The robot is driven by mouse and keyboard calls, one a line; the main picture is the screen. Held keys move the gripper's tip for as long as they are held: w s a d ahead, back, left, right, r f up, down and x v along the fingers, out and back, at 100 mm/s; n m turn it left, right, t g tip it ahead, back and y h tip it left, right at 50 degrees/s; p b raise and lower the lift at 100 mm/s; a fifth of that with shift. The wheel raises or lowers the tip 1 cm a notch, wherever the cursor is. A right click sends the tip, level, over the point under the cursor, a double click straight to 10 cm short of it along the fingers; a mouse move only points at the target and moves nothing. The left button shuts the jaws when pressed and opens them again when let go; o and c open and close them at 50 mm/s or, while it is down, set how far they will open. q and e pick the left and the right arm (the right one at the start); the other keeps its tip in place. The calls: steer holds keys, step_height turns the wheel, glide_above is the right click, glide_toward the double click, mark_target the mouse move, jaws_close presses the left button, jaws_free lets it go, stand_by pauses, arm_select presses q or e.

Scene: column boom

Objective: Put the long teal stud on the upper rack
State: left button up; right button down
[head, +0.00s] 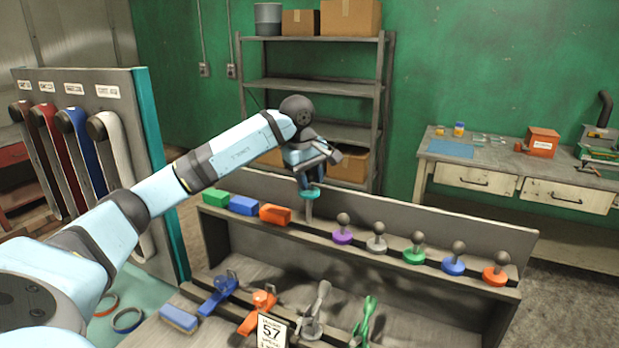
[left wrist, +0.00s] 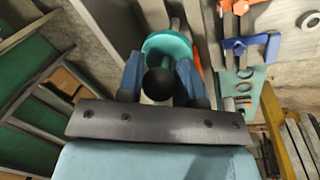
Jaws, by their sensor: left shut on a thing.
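My left gripper (head: 307,184) is shut on the long teal stud (head: 310,193), which hangs upright, disc below the fingers and pale stem pointing down. In the left wrist view, the stud's dark ball (left wrist: 159,84) sits between the blue fingers of my left gripper (left wrist: 159,80), with the teal disc (left wrist: 160,43) beyond. The stud is over the upper rack (head: 392,251), between the orange block and the purple stud (head: 343,233). I cannot tell whether the stem's tip touches the rack or enters its slot. My right gripper is not in view.
Grey, green, blue and orange studs (head: 496,271) stand right of the purple one. Green, blue and orange blocks (head: 275,214) lie to the left. Several coloured clamps (head: 218,296) and a 57 sign (head: 271,331) are on the lower level. A back panel (head: 430,228) rises behind the upper rack.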

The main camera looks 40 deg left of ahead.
mark_target(309, 208)
arm_select(q)
steer(key=shift+f+b, duration=2.55)
steer(key=shift+f, duration=1.75)
steer(key=shift+f+b, duration=0.6)
steer(key=shift+f, duration=0.45)
steer(key=shift+r, duration=0.1)
steer(key=o, duration=0.7)
steer(key=shift+c, duration=0.2)
steer(key=shift+r, duration=0.1)
steer(key=shift+r+p, duration=2.55)
steer(key=shift+r, duration=1.15)
